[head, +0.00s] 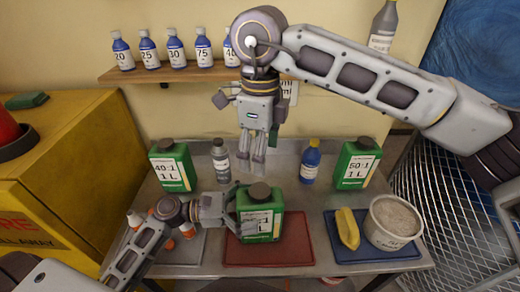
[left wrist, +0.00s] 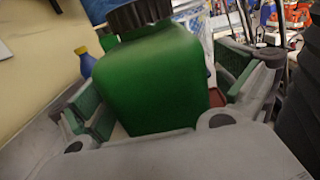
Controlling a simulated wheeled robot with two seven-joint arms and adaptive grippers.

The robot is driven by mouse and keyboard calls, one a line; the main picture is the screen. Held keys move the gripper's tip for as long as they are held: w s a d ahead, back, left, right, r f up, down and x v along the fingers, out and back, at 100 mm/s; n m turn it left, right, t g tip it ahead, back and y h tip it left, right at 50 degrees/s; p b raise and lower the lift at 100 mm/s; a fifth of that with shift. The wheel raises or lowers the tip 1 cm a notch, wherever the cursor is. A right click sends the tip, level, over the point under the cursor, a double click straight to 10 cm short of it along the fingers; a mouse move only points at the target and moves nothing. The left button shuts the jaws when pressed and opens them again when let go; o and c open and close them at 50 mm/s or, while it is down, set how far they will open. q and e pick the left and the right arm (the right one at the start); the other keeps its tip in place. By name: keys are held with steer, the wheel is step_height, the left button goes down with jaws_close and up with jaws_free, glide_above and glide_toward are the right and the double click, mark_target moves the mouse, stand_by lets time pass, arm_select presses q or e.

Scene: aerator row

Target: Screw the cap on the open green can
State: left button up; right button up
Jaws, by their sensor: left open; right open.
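A green can (head: 260,222) with a white label stands upright on the red tray (head: 285,248). A dark ribbed cap (head: 260,190) sits on its top; I cannot tell how tight it is. The can (left wrist: 160,80) and the cap (left wrist: 138,14) fill the middle of the left wrist view. My left gripper (head: 236,212) is open at the can's left side, with its fingers on either side of the body in the left wrist view. My right gripper (head: 258,150) is open and empty, pointing down above and behind the can.
Capped green cans stand at the back left (head: 173,166) and back right (head: 357,164). A grey bottle (head: 220,162) and a blue bottle (head: 310,162) stand between them. A blue tray (head: 345,254) at right holds a yellow sponge (head: 347,229) and a tub (head: 392,222). A shelf (head: 190,73) holds blue bottles.

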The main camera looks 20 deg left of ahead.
arm_select(q)
steer(key=v, duration=0.6)
steer(key=shift+s+a, duration=0.15)
steer(key=shift+a, duration=0.2)
steer(key=shift+s+d, duration=0.1)
steer(key=shift+s, duration=0.05)
stand_by(0.4)
